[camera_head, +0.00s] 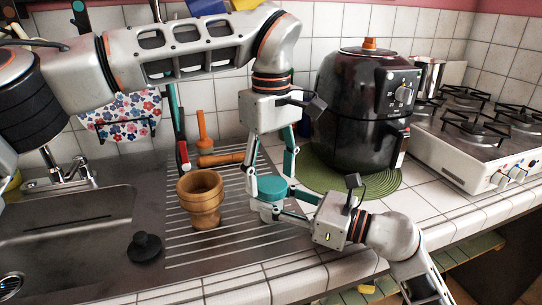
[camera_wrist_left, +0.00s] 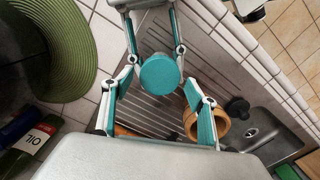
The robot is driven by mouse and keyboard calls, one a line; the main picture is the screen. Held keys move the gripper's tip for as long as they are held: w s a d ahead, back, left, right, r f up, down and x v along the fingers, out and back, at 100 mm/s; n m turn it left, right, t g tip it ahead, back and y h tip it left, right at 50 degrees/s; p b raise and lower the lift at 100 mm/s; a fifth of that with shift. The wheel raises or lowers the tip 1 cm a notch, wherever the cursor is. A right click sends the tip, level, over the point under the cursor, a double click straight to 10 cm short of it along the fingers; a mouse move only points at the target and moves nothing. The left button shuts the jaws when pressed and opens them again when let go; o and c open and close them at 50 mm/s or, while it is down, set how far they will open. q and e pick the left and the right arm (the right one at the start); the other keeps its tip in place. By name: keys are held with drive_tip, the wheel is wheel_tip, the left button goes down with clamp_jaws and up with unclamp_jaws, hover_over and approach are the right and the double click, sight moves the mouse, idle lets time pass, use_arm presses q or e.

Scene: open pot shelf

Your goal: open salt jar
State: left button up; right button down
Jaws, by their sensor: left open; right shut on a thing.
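The salt jar has a round teal lid (camera_head: 273,191) and a pale body (camera_head: 270,212), and stands upright over the ribbed drainboard. Whether its base touches the drainboard is hard to tell. My right gripper (camera_head: 275,207) comes in from the right and is shut on the jar's body below the lid. My left gripper (camera_head: 268,184) points down from above, open, with its fingers on either side of the lid. In the left wrist view the lid (camera_wrist_left: 160,74) shows between the left fingers (camera_wrist_left: 158,80), with no clear grip on it.
A wooden mortar (camera_head: 203,212) stands left of the jar, with a black sink plug (camera_head: 145,248) and sink (camera_head: 75,230) beyond. A black air fryer (camera_head: 355,110) sits on a green round mat (camera_head: 385,183) behind right. The stove (camera_head: 480,140) is at far right.

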use_arm(q)
drive_tip(key=shift+f, duration=0.75)
